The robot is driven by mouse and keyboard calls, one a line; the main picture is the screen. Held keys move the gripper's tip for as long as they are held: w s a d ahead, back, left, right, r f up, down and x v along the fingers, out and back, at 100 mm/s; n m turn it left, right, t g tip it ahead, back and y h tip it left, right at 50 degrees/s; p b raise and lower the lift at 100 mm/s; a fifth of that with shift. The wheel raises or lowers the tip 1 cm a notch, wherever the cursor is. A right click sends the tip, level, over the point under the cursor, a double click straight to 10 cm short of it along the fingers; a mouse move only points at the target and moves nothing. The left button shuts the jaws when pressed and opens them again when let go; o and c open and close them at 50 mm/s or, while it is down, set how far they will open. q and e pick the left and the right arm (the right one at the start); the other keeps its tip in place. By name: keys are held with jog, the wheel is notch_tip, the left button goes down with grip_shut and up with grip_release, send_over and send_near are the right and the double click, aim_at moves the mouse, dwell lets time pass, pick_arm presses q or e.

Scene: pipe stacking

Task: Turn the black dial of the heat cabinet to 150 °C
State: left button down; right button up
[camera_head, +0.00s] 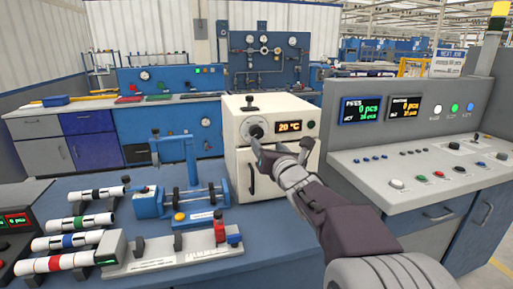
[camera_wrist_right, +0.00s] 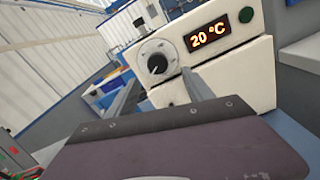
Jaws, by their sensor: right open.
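The heat cabinet (camera_head: 238,162) is a cream box on the blue bench, with an orange display (camera_head: 289,126) reading 20 °C. Its black dial (camera_head: 256,131) sits on a pale round scale left of the display. In the right wrist view the dial (camera_wrist_right: 157,63) shows beyond and between the fingers, and the display (camera_wrist_right: 207,36) also reads 20 °C. My right gripper (camera_head: 279,150) is open and empty in front of the cabinet, its fingers just below the dial and display. Contact with the dial cannot be made out. My left gripper is not in view.
Striped pipes (camera_head: 75,241) lie at the bench's left. A blue fixture (camera_head: 177,185) and a grey block with a red clamp (camera_head: 165,250) stand left of the cabinet. A grey control console (camera_head: 420,165) stands close on the right. A black knob (camera_head: 250,101) tops the cabinet.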

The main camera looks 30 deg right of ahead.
aim_at(258, 134)
jog(key=x, duration=0.6)
jog(key=p+x, duration=0.1)
jog(key=x, duration=0.2)
jog(key=shift+w+a+r, duration=0.1)
jog(key=shift+a, duration=0.15)
grip_shut()
